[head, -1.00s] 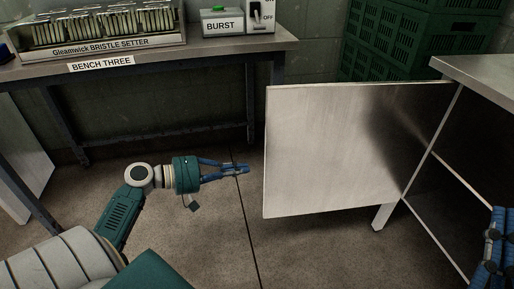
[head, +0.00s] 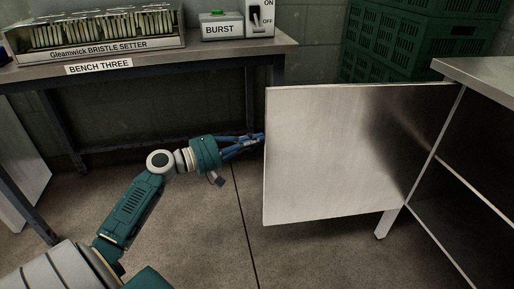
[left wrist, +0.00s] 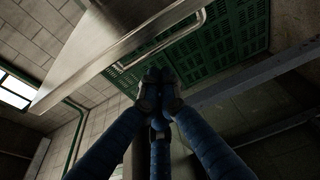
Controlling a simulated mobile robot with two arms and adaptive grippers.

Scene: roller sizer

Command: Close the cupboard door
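The cupboard door (head: 335,150) is a pale metal panel standing wide open in the head view, hinged at its right to the steel cupboard (head: 455,165). My left gripper (head: 260,138) is at the door's free left edge. Its blue fingertips reach that edge in the head view; whether they touch it or pass behind it I cannot tell. In the left wrist view the fingers (left wrist: 158,85) are drawn together with nothing between them. The door (left wrist: 110,45) crosses the upper left there, with a bar handle (left wrist: 165,42) beyond the fingertips. My right gripper is out of view.
A bench labelled BENCH THREE (head: 210,58) stands at the back left, carrying a bristle setter (head: 100,35) and a BURST switch box (head: 222,27). Green crates (head: 420,40) are stacked behind the door. The floor (head: 215,235) left of the door is clear.

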